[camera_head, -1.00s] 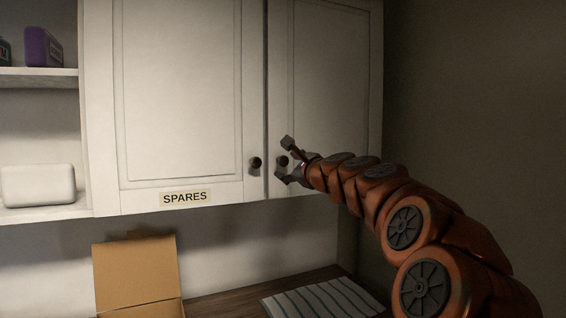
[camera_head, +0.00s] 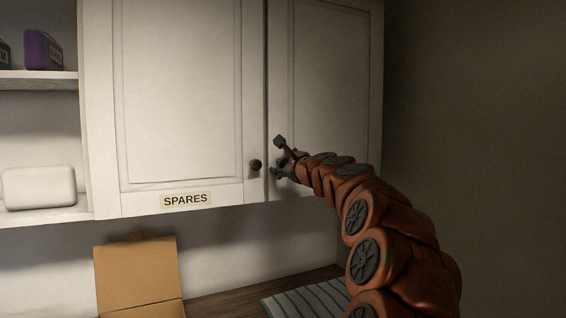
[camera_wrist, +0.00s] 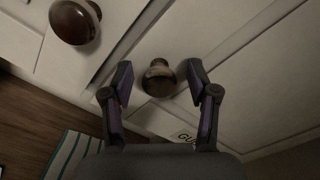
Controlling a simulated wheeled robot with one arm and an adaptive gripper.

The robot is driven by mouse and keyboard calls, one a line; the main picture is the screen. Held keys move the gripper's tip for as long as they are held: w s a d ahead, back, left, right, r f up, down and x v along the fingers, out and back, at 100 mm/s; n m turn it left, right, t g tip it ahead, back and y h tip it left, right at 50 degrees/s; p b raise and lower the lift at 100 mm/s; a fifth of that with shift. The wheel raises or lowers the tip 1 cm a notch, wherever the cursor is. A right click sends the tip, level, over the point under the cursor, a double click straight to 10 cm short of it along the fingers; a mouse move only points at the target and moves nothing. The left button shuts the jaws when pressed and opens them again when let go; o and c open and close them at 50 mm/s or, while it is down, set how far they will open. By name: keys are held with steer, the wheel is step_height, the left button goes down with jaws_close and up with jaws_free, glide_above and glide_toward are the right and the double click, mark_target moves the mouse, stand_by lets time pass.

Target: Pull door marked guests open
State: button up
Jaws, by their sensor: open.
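The right cabinet door (camera_head: 325,90) is shut. In the wrist view its label (camera_wrist: 184,137) shows only the start, "GU", with the rest hidden behind my gripper. Its dark round knob (camera_wrist: 159,79) sits between the two fingers of my open gripper (camera_wrist: 160,80), with a gap on each side. In the head view my gripper (camera_head: 277,157) is at the lower left corner of this door and mostly hides the knob. The left door (camera_head: 180,90), marked SPARES (camera_head: 186,199), is shut, and its knob (camera_head: 255,165) is just left of my gripper.
Open shelves (camera_head: 40,78) at the left hold a purple container (camera_head: 42,50) and a white box (camera_head: 39,187). Below the cabinet are an open cardboard box (camera_head: 138,272) and a striped cloth (camera_head: 315,302) on a wooden counter (camera_head: 240,291). A bare wall (camera_head: 475,110) is at the right.

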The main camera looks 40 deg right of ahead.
steer(key=shift+w, duration=0.1)
steer(key=shift+c, duration=0.3)
jaws_close()
stand_by(0.4)
